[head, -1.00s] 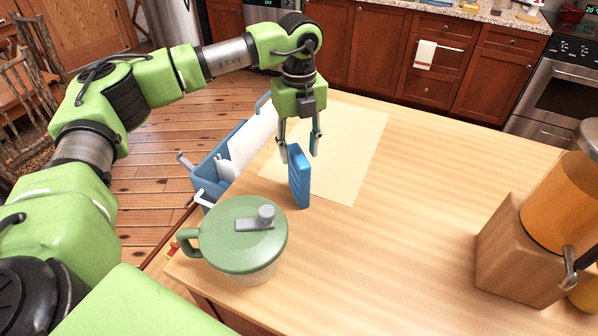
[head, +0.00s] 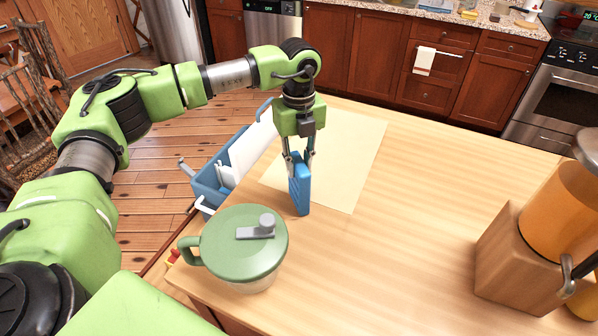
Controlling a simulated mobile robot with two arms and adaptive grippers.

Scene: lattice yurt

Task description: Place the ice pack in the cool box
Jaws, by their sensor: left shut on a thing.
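The blue ice pack (head: 301,188) stands upright on its narrow edge on the wooden table, at the near left corner of a pale mat. My left gripper (head: 299,160) comes down from above and is shut on its upper part. The cool box (head: 209,187) is the blue open box with a white lid or panel (head: 252,143), to the left of the ice pack and beyond the table's left edge. Its inside is mostly hidden. My right gripper is not in view.
A green-lidded pitcher (head: 243,247) stands close in front of the ice pack. The pale mat (head: 345,160) is bare. A drink dispenser on a wooden stand (head: 515,260) is at the right. The table's middle (head: 410,220) is clear.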

